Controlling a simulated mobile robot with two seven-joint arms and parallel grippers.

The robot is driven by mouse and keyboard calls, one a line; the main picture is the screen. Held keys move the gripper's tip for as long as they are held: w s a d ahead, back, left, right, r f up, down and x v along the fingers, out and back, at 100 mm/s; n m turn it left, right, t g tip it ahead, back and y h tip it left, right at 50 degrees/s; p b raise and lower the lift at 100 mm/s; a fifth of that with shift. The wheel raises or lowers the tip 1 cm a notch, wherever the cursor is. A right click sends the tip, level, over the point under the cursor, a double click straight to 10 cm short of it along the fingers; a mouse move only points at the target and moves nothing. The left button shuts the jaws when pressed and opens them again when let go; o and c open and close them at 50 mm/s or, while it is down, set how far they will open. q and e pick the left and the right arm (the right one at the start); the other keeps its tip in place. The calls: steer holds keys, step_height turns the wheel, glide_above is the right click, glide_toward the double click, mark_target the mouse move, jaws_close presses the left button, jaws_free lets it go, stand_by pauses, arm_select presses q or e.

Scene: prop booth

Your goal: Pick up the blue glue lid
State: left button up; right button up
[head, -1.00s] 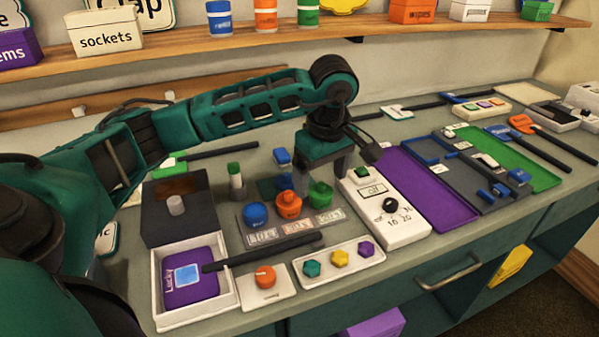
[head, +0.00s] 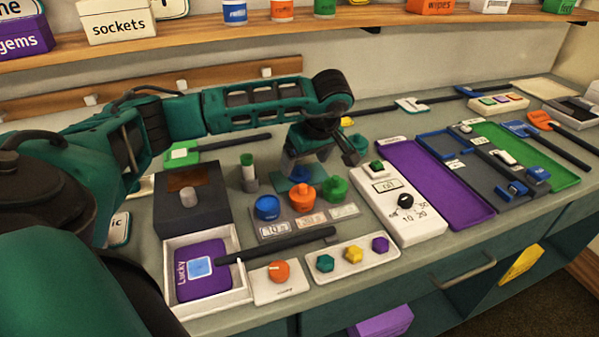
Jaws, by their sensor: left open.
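A small blue piece (head: 299,174), which looks like the blue glue lid, shows just under my left gripper (head: 307,172), above a teal pad (head: 285,184). The gripper covers part of it, so I cannot tell whether the fingers touch it. My left gripper is open and points down. A glue stick with a green lid (head: 247,160) stands upright to the left of the gripper. My right gripper is not in view.
Blue (head: 267,207), orange (head: 304,198) and green (head: 336,188) knobs stand close in front of the gripper. A dark box (head: 190,215) is to the left. A white dial panel (head: 418,224) and purple tray (head: 455,196) are to the right.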

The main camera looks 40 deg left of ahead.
mark_target(301, 168)
arm_select(q)
steer(key=x, duration=0.3)
steer(key=shift+a+f, duration=0.15)
steer(key=shift+f, duration=0.15)
steer(key=c, duration=1.1)
steer(key=shift+r, duration=0.2)
